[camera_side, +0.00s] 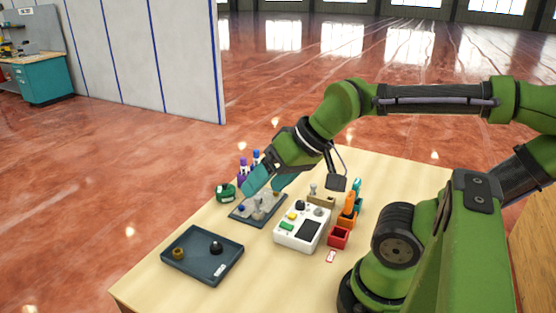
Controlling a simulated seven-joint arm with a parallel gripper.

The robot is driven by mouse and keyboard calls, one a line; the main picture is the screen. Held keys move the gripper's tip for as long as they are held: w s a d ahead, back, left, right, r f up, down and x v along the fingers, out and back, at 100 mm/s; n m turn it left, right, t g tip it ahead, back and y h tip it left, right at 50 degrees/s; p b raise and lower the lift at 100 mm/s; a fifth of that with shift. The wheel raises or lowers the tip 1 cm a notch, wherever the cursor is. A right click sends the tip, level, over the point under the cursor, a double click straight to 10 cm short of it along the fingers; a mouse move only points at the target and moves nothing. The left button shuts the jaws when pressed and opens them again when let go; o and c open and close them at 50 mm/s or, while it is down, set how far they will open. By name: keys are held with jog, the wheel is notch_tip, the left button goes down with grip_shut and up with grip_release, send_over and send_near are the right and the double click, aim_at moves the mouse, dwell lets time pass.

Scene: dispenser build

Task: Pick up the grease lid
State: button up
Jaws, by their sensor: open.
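My gripper (258,190) points down over the far grey tray (242,217) and its teal body hides part of that tray. Its jaws are open, and the fingertips are too small to make out clearly. Small parts lie in this tray under and around the jaws, among them a blue one (241,207) and pale grey ones. I cannot tell which of the small parts is the grease lid. The near dark tray (188,263) holds a brass-coloured ring-like part (178,253) and a black rounded part (216,247).
A white control box (291,239) with coloured buttons stands right of the trays, with a red bin (338,237) and orange holder (348,210) beyond. A green round object (226,192) and purple bottle (242,170) stand by the table's far-left edge. The front table area is clear.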

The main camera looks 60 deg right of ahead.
jog(key=o, duration=0.4)
jog(key=m+g+h, duration=0.2)
jog(key=m+g, duration=0.1)
jog(key=g, duration=0.4)
send_over(224, 184)
jog(key=shift+f, duration=2.4)
notch_tip(224, 184, down, 16)
jog(key=shift+d+f, duration=0.1)
jog(key=shift+f, duration=0.1)
